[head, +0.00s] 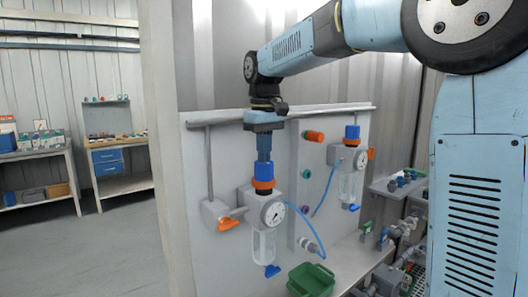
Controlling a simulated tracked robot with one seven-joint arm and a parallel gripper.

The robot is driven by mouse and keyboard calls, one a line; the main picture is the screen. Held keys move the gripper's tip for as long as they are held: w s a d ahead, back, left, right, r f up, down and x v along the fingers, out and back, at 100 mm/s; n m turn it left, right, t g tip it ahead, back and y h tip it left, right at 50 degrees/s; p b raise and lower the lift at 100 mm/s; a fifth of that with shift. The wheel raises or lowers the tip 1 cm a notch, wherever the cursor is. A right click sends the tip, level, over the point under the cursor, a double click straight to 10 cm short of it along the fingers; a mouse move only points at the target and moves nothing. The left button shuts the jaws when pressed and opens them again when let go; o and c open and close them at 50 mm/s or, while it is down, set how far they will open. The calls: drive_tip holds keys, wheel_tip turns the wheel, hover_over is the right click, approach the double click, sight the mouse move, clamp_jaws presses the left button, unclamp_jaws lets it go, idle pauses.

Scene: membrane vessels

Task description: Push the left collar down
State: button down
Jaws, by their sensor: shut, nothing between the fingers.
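The left vessel unit on the white panel has a blue cap (264,170), an orange collar (263,184) below it, a grey body with a round gauge (273,212), and a clear bowl (264,245). My gripper (264,156) points straight down from above, shut and empty, with its fingertips at the top of the blue cap. I cannot tell whether they touch it. The right vessel unit also has a blue cap (352,132) and a clear bowl (350,188).
An orange-handled valve (226,223) is left of the left unit. A blue hose (308,228) runs to a fitting on its right. A green bin (311,281) sits on the ledge below. A grey pipe (345,107) crosses the panel top behind my wrist.

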drive_tip(key=shift+s+f, duration=0.15)
drive_tip(key=shift+f, duration=0.55)
drive_tip(key=shift+s+f, duration=0.1)
drive_tip(key=shift+f, duration=0.6)
wheel_tip(320, 180, up, 15)
drive_tip(key=s+d+f+m+t, duration=0.2)
drive_tip(key=s+d+f+m, duration=0.1)
drive_tip(key=s+d+f, duration=0.6)
drive_tip(key=s+d+f+m+t, duration=0.3)
drive_tip(key=s+d+f, duration=0.6)
drive_tip(key=s+f, duration=0.3)
drive_tip(key=s, duration=0.3)
drive_tip(key=shift+d+f+m+t, duration=0.25)
drive_tip(key=shift+d+m+t, duration=0.05)
drive_tip(key=shift+d+m, duration=0.1)
drive_tip(key=shift+s, duration=0.1)
